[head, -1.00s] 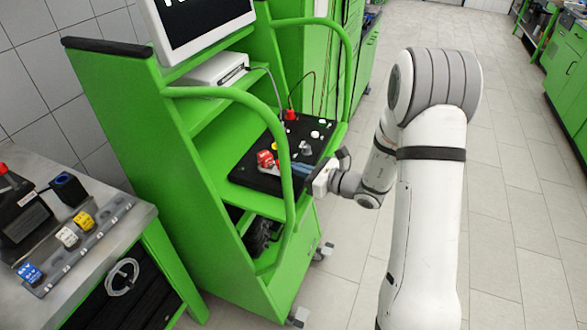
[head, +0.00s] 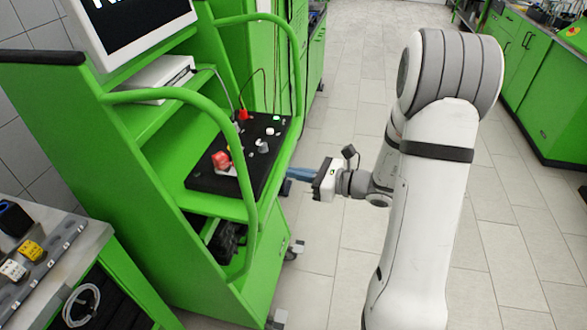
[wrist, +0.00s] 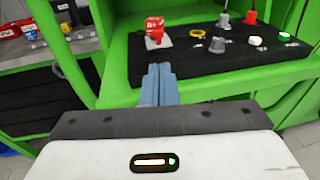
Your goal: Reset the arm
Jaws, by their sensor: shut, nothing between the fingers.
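My gripper (head: 291,173) is at the right side of the green testbench cart (head: 150,200), just outside its curved handrail. Its blue fingers are together with nothing between them. In the wrist view the shut fingers (wrist: 158,84) point toward the black control panel (wrist: 203,62). The panel also shows in the head view (head: 197,179) on the cart's shelf. A red switch or knob (wrist: 154,27) on a grey plate stands at the panel's left part. My gripper looks apart from the panel; the exact gap cannot be told.
A monitor (head: 135,25) and a white box (head: 150,80) sit on the cart's upper shelves. The curved green handrail (head: 247,190) stands beside my gripper. A workbench (head: 60,245) is at the left. Open tiled floor (head: 340,110) lies behind my arm.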

